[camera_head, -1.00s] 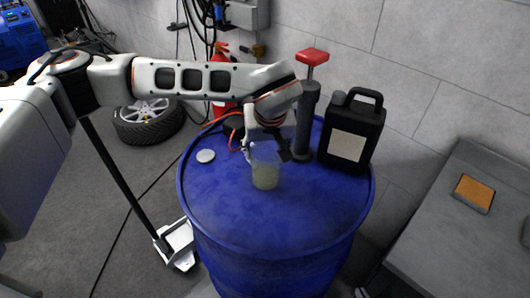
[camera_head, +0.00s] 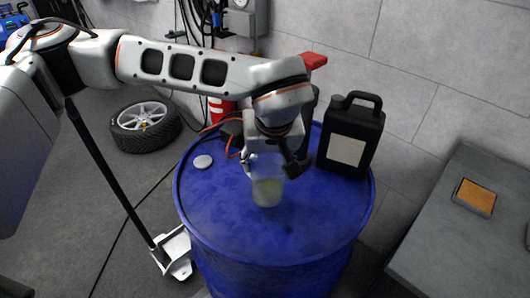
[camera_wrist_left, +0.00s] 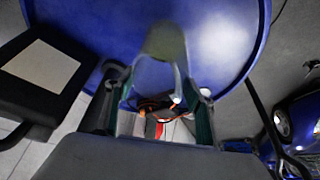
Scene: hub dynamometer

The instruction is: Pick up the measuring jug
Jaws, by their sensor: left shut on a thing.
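The measuring jug (camera_head: 268,190) is a clear, see-through vessel with pale yellowish liquid low in it. It is upright over the top of the blue drum (camera_head: 225,222). My left gripper (camera_head: 270,166) comes down from above and is shut on the jug's upper part. The jug seems to be raised off the drum top, but the gap is hard to judge. In the left wrist view, the jug (camera_wrist_left: 165,45) shows blurred beyond the fingers of the left gripper (camera_wrist_left: 162,105). My right gripper is not in view.
A small pale disc (camera_head: 203,161) lies at left. A grey bench (camera_head: 450,230) is at right. The drum's front top is clear.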

